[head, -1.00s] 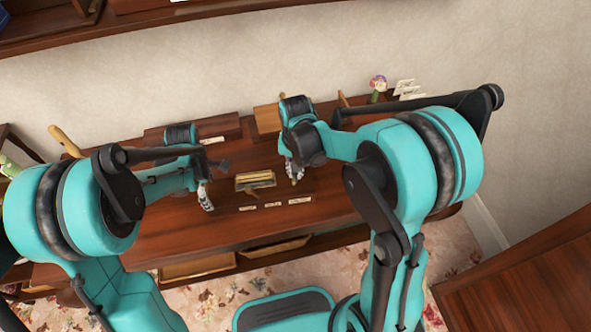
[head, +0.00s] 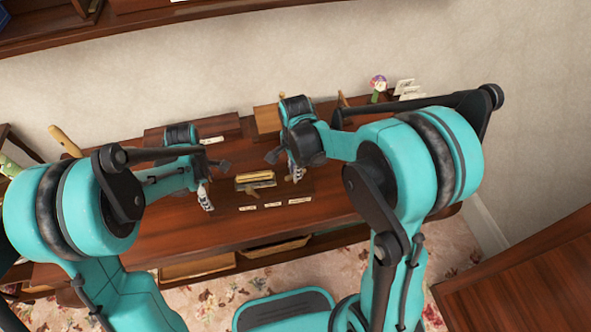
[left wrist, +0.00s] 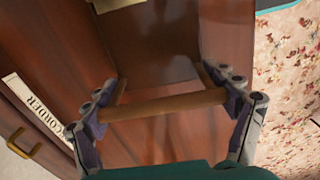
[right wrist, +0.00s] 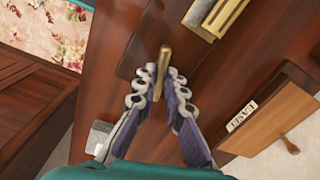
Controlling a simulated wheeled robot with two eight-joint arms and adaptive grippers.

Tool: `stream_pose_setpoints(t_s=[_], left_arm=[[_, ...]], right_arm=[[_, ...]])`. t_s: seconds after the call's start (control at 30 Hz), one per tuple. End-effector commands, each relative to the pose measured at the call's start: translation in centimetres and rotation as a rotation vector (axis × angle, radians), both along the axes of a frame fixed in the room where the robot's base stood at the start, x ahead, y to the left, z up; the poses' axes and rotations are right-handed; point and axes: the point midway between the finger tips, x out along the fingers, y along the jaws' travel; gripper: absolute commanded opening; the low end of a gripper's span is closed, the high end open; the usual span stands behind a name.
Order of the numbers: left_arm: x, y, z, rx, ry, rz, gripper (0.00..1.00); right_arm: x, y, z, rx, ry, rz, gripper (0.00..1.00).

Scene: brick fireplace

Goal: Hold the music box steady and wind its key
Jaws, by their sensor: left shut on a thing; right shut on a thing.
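The music box (head: 255,179) stands on the table, a dark wooden body with a brass-coloured panel on top. The body shows in the left wrist view (left wrist: 150,45), and the brass panel in the right wrist view (right wrist: 225,15). My left gripper (head: 214,185) is at its left side, with its fingers spread and shut on the two ends of a wooden bar (left wrist: 162,105). My right gripper (head: 286,168) is at its right side, shut on the narrow brass-brown key (right wrist: 163,62), which sticks out between the fingertips.
Small white labels (head: 273,205) lie along the table front. A "RECORDER" label (left wrist: 35,108) is beside the left gripper, and an "EASEL" label (right wrist: 242,114) with a wooden block (right wrist: 270,118) beside the right. A flower figure (head: 378,85) stands at the back right.

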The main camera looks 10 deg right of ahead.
Motion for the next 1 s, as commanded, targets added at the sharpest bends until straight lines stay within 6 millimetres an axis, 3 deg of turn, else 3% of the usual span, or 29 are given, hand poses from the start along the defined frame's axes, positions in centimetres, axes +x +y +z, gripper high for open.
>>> stream_pose_setpoints(t_s=[0.4,0.9,1.0], left_arm=[[-0.06,-0.01,-0.06,0.000,0.001,-0.001,0.39],[-0.05,0.00,-0.05,0.000,0.001,-0.001,0.39],[-0.05,0.00,-0.05,0.000,0.001,-0.001,0.39]], right_arm=[[0.05,-0.03,0.00,0.000,-0.001,-0.171,0.00],[0.05,-0.04,0.00,0.000,-0.001,-0.189,0.00],[0.04,-0.03,0.00,0.000,-0.001,-0.189,0.31]])
